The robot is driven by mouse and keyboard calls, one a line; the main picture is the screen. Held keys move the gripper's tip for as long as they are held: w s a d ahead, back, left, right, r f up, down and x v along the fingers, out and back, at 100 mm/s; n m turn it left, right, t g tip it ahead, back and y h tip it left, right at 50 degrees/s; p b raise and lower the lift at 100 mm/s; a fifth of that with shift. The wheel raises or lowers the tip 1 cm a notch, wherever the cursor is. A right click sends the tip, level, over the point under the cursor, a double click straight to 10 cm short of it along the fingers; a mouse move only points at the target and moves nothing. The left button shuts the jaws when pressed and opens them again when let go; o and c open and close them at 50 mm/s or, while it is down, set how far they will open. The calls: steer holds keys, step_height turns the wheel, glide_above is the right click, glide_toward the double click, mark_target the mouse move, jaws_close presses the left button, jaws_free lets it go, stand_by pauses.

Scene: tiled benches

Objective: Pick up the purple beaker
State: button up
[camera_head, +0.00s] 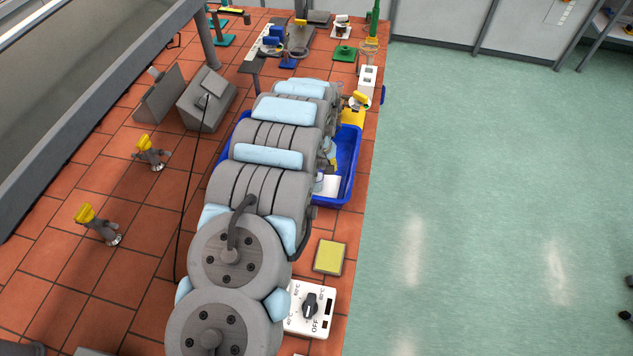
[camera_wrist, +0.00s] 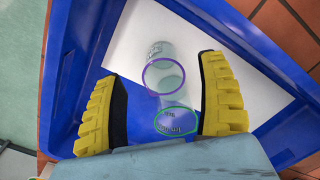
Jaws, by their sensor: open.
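The purple beaker (camera_wrist: 164,76) is clear glass with a purple rim. My gripper (camera_wrist: 160,100) is open, with yellow ribbed fingers to the left and right of the beakers. Nothing is held, and I cannot tell the fingers' height above the glass. In the head view my arm hides most of the blue tray (camera_head: 349,150) and the purple beaker cannot be made out.
The tray walls surround the beakers. On the tiled bench are a yellow pad (camera_head: 329,257), a white unit with a black dial (camera_head: 310,306), two yellow-topped taps (camera_head: 150,150) and a grey device (camera_head: 206,100). Stands and small items crowd the far end. Open floor lies right.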

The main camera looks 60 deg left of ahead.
mark_target(318, 183)
steer(key=shift+f, duration=0.1)
steer(key=shift+s+a+f, duration=0.1)
steer(key=shift+a+f, duration=0.05)
steer(key=shift+f, duration=1)
steer(key=shift+f+p, duration=0.35)
steer(key=shift+f, duration=1)
steer(key=shift+c, duration=0.3)
steer(key=c, duration=1.2)
